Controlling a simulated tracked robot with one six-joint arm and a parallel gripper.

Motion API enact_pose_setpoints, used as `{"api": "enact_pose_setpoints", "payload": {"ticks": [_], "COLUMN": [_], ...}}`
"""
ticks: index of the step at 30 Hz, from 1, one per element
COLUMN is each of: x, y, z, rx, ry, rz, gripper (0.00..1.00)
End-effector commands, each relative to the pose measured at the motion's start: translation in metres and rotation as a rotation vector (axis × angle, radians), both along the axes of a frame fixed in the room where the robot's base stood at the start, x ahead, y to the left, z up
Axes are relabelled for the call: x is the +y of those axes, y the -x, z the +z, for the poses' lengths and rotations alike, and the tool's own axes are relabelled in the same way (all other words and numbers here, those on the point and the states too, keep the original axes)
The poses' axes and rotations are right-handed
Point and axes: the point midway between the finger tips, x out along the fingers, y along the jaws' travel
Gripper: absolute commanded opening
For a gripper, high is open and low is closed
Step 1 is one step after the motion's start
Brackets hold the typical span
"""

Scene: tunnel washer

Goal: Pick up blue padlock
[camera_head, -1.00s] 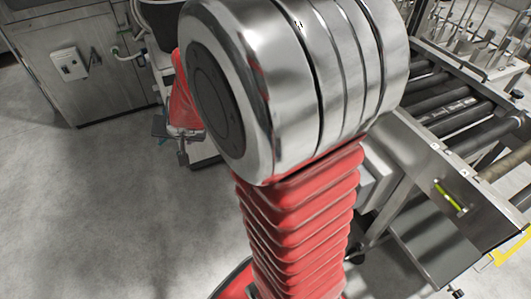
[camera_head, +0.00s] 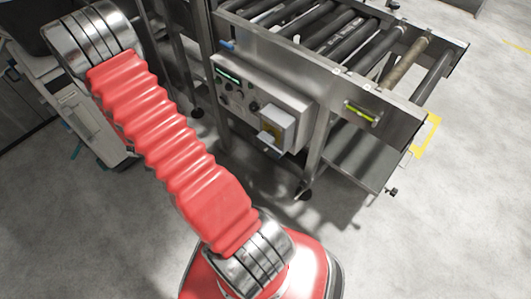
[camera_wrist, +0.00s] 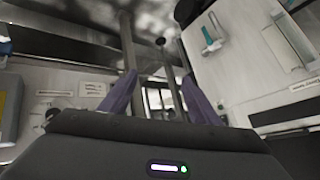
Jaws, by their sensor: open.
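No blue padlock can be made out for certain in either view. A small blue item (camera_head: 228,44) is on the frame at the left end of the roller conveyor in the head view, too small to identify. My gripper (camera_wrist: 160,76) shows in the wrist view with its two purple fingers apart and nothing between them. A teal-blue handle-like item (camera_wrist: 209,36) is on a white panel (camera_wrist: 236,62) beyond the right finger. My gripper is out of sight in the head view, where my red arm reaches to the upper left.
A roller conveyor (camera_head: 296,52) on a steel frame stands at the upper middle. A grey control box (camera_head: 262,98) hangs on its side. A light cabinet (camera_head: 84,112) is at the left behind my arm. Open concrete floor (camera_head: 440,230) lies to the right.

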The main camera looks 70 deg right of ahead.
Motion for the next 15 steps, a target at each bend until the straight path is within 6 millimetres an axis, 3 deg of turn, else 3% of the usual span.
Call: {"api": "enact_pose_setpoints", "payload": {"ticks": [1,6,15], "x": [-0.010,-0.038,-0.071], "y": [0.012,0.054,0.145], "z": [-0.016,-0.057,-0.121], "rx": [0.014,0.052,0.145], "ry": [0.011,0.066,0.184], "rz": [-0.038,-0.165,-0.370], "gripper": [0.56,0.56,0.56]}}
